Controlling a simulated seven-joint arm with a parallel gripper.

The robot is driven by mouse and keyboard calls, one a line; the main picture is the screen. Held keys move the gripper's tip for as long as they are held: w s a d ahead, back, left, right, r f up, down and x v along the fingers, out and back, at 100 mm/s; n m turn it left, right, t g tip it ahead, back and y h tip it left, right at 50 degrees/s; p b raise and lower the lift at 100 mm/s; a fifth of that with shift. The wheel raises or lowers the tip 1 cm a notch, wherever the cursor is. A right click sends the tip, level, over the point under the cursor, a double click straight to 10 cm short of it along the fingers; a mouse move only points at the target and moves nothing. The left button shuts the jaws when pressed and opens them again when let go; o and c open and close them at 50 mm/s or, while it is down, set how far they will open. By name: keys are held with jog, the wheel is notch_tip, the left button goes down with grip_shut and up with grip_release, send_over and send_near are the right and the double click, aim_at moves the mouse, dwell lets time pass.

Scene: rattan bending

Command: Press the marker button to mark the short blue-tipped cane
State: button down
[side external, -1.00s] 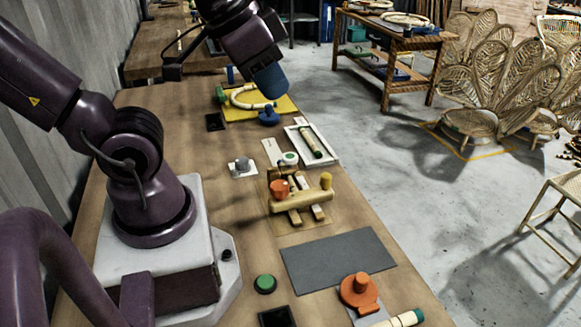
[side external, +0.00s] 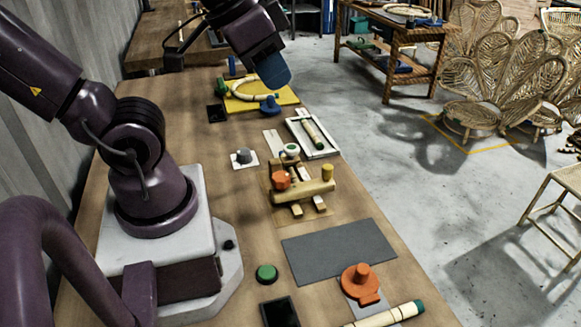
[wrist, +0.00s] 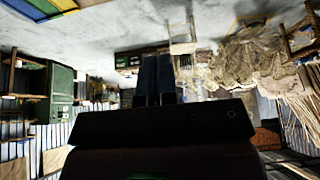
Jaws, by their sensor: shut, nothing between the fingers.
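My gripper (side external: 275,72) is raised over the far part of the bench, with its blue fingers shut and empty; in the wrist view the fingers (wrist: 155,78) are together. A cane (side external: 312,133) with dark tips lies in a white tray on the right side. A longer pale cane (side external: 388,316) with a teal tip lies at the front edge, partly cut off. A green round button (side external: 266,273) stands at the front left. A smaller white-and-green button (side external: 291,150) stands beside the tray. I cannot tell which is the marker button. My gripper is apart from all of these.
A yellow board (side external: 255,100) with a bent cane and blue and green knobs is below my gripper. A wooden jig (side external: 302,191) with orange and yellow pegs stands mid-bench. A grey mat (side external: 338,251) and an orange clamp (side external: 360,281) are nearer. A grey knob (side external: 243,156) sits left.

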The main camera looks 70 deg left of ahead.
jog(key=n+g, duration=0.6)
jog(key=n, duration=1.2)
send_over(291, 147)
notch_tip(291, 147, down, 12)
jog(key=shift+f, duration=0.1)
notch_tip(291, 147, down, 14)
jog(key=shift+r, duration=0.1)
